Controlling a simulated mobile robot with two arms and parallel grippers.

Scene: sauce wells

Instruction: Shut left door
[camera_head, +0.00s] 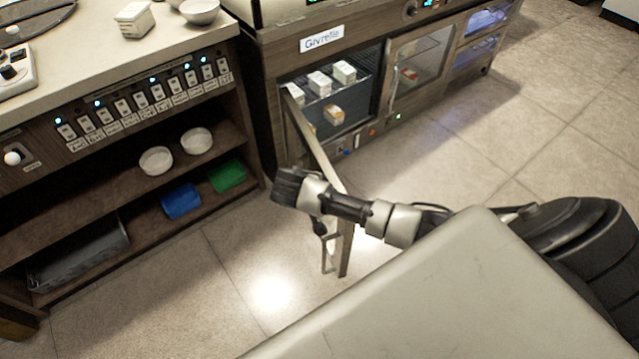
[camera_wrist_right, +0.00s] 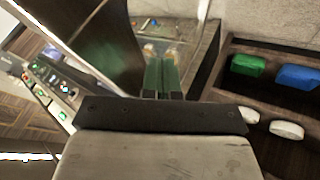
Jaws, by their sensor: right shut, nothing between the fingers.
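The left door (camera_head: 315,150) of the Givrette cabinet (camera_head: 290,60) stands wide open, swung out into the room and seen nearly edge-on. Its handle (camera_head: 327,252) hangs near the outer edge, low down. My right arm reaches in from the right across the door in the head view. My right gripper (camera_head: 286,187) is at the door's left side, shut and empty. I cannot tell whether it touches the door. In the right wrist view the shut fingers (camera_wrist_right: 163,77) point forward together. My left gripper is not in view.
The open compartment holds several cartons (camera_head: 343,72). The right door (camera_head: 420,65) is shut. Bare floor (camera_head: 235,260) lies between the unit and the door.

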